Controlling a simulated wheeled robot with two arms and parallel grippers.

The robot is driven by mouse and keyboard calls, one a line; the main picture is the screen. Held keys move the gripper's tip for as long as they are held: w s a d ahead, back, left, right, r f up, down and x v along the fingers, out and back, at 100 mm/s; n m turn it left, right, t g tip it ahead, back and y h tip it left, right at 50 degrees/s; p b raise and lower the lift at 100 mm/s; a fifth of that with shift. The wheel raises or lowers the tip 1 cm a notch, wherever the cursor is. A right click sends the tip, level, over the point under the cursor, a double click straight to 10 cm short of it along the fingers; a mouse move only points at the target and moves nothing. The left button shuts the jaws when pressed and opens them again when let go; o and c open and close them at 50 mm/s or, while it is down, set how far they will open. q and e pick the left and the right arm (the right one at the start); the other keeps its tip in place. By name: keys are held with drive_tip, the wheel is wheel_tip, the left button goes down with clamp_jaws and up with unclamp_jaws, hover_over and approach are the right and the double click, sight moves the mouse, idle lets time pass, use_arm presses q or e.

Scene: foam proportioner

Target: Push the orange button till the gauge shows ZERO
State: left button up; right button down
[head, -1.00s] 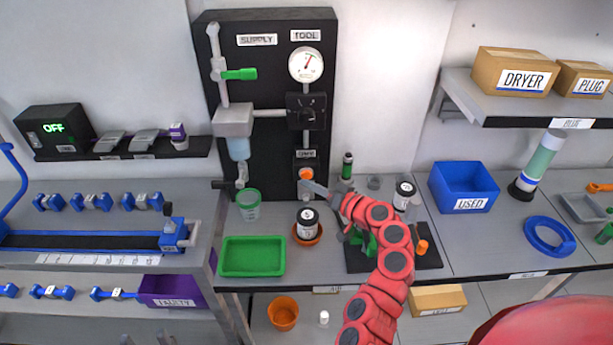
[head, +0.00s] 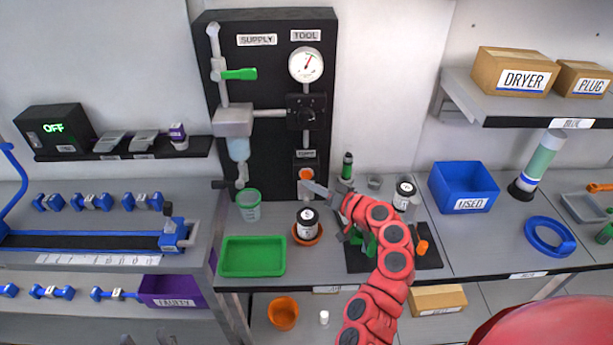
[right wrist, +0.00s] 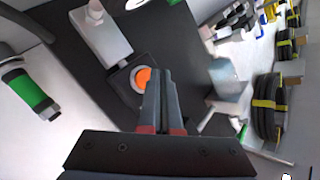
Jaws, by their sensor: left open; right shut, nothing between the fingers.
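My left gripper is not in view.
A green-handled supply valve (head: 238,74) is at left. Below stand a green-rimmed cup (head: 249,205), a black-lidded jar (head: 307,222) and a green tray (head: 252,256). A blue USED bin (head: 464,187) is at right.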

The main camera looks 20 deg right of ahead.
drive_tip(key=shift+w+d+b, duration=0.1)
drive_tip(key=shift+w+b, duration=0.35)
drive_tip(key=shift+b, duration=0.15)
drive_tip(key=shift+w+d+b, duration=0.15)
drive_tip(key=shift+w+b, duration=0.2)
drive_tip(key=shift+b, duration=0.15)
idle(0.6)
drive_tip(key=shift+s, duration=0.1)
drive_tip(key=shift+s+a, duration=0.25)
drive_tip(key=shift+s, duration=0.45)
drive_tip(key=shift+s+a+b, duration=0.1)
drive_tip(key=shift+s+a, duration=0.15)
drive_tip(key=shift+s, duration=0.55)
drive_tip(key=shift+s+a+b, duration=0.1)
drive_tip(key=shift+s+a, duration=0.1)
drive_tip(key=shift+s, duration=0.65)
drive_tip(key=shift+s+a+b, duration=0.1)
drive_tip(key=shift+s+a, duration=0.15)
drive_tip(key=shift+s, duration=0.55)
